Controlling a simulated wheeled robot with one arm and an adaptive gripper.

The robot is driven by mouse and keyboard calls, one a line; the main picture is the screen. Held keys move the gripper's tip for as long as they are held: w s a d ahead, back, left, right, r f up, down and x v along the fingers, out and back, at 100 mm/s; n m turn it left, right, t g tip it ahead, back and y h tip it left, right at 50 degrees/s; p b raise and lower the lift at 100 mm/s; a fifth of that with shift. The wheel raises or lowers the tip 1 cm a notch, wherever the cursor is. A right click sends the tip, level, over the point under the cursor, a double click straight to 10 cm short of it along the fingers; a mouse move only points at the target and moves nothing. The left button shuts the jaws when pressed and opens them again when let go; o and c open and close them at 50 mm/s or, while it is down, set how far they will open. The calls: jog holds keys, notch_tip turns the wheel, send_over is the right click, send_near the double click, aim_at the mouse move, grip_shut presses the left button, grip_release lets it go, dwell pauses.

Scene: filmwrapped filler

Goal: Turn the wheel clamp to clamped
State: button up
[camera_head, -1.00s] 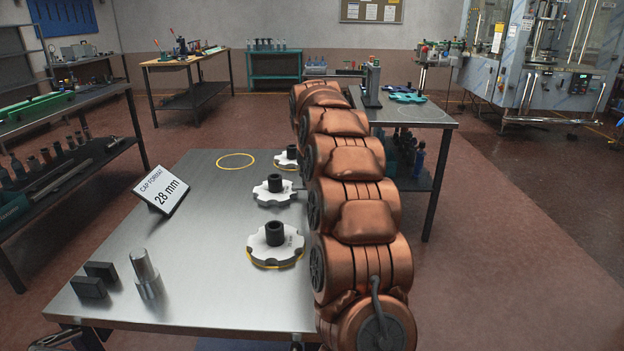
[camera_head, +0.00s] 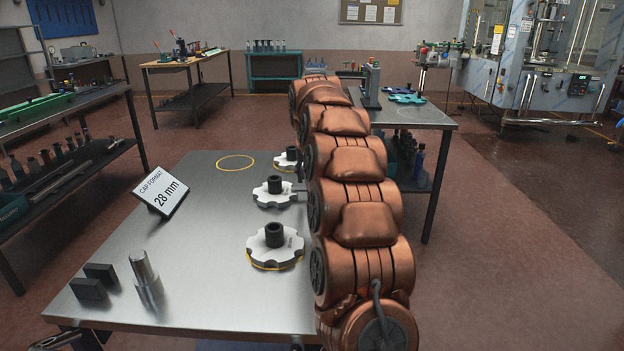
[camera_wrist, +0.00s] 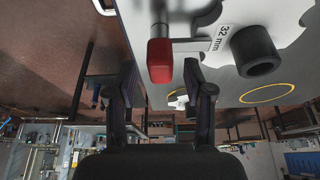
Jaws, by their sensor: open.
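A white star wheel (camera_wrist: 222,32) marked 32 mm, with a black hub (camera_wrist: 255,50), lies just right of the grip. The clamp's base is mostly out of frame, and I cannot tell its exact setting. In the head view, my arm hides the gripper and clamp.
The steel table (camera_head: 205,235) holds several white star wheels (camera_head: 275,245) along its right side, a 28 mm sign (camera_head: 161,191), a metal post (camera_head: 146,275) and dark blocks (camera_head: 88,289). Its middle is clear. A second table (camera_head: 420,115) stands behind my arm.

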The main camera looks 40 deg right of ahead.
jog(key=v, duration=1)
jog(key=shift+r, duration=0.15)
jog(key=shift+s, duration=0.1)
jog(key=s+a+n+g+y+p, duration=0.2)
jog(key=s+a+n+p, duration=0.35)
jog(key=s+a, duration=1.3)
jog(key=s+a+f+n+g+p, duration=0.1)
jog(key=s+a+f, duration=0.3)
jog(key=s, duration=0.8)
jog(key=s+a+f+n+g+p, duration=0.1)
jog(key=s+a, duration=0.5)
jog(key=s, duration=0.6)
notch_tip(320, 180, down, 3)
jog(key=g+p, duration=0.1)
jog(key=p, duration=0.2)
jog(key=shift+s+a+y, duration=0.2)
jog(key=shift+a+y, duration=0.05)
jog(key=shift+y, duration=0.15)
jog(key=shift+r, duration=0.1)
